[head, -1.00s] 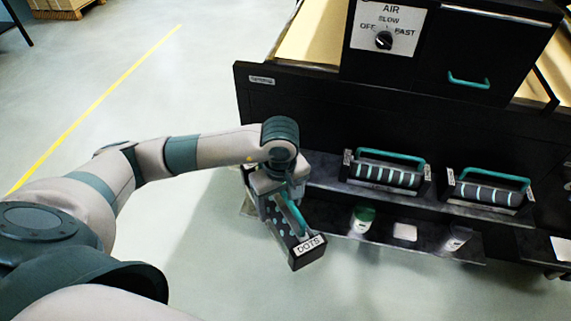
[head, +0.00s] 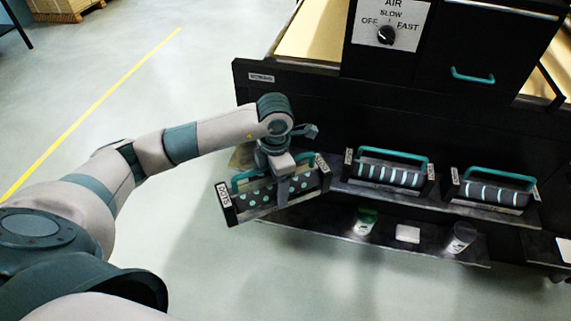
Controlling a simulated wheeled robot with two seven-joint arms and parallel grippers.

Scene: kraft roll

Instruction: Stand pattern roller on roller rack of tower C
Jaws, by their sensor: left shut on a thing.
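The pattern roller (head: 262,202) is a dark roller with teal dots, black end plates and a teal handle; one end plate reads DOTS. My left gripper (head: 285,185) is shut on it and holds it at the left end of the rack. The roller rack (head: 345,187) is a dark shelf along the front of the black machine. Two striped rollers stand on it, a middle one (head: 390,172) and a right one (head: 495,190). Whether the dotted roller touches the rack I cannot tell. My right gripper is not in view.
A lower shelf (head: 340,230) holds a green-topped jar (head: 365,221), a white block (head: 407,233) and a clear jar (head: 461,238). Above are the air dial (head: 386,35) and a drawer with a teal handle (head: 473,76).

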